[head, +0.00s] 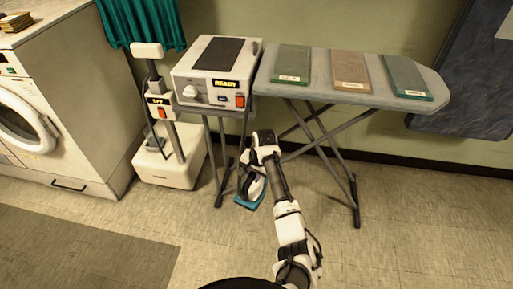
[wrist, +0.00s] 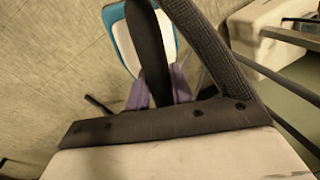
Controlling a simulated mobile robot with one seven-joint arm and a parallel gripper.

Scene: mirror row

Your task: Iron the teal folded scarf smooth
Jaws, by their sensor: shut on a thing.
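The teal folded scarf (head: 405,75) lies flat at the right end of the ironing board (head: 324,90), with a small label at its front edge. The iron (head: 252,188) has a white body and a teal-blue base. My gripper (head: 254,168) is shut on the iron's dark handle and holds it in the air, low in front of the base station's stand and left of the board. In the wrist view, the iron (wrist: 122,38) shows beyond the purple fingers of my gripper (wrist: 160,92), which are around the handle. The scarf is not in the wrist view.
A green folded scarf (head: 292,62) and a tan one (head: 350,66) lie on the board left of the teal one. The iron station (head: 216,75) reads READY. A steamer (head: 166,165) reading OFF stands left of it, beside a washing machine (head: 45,110). Crossed board legs stand behind my arm.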

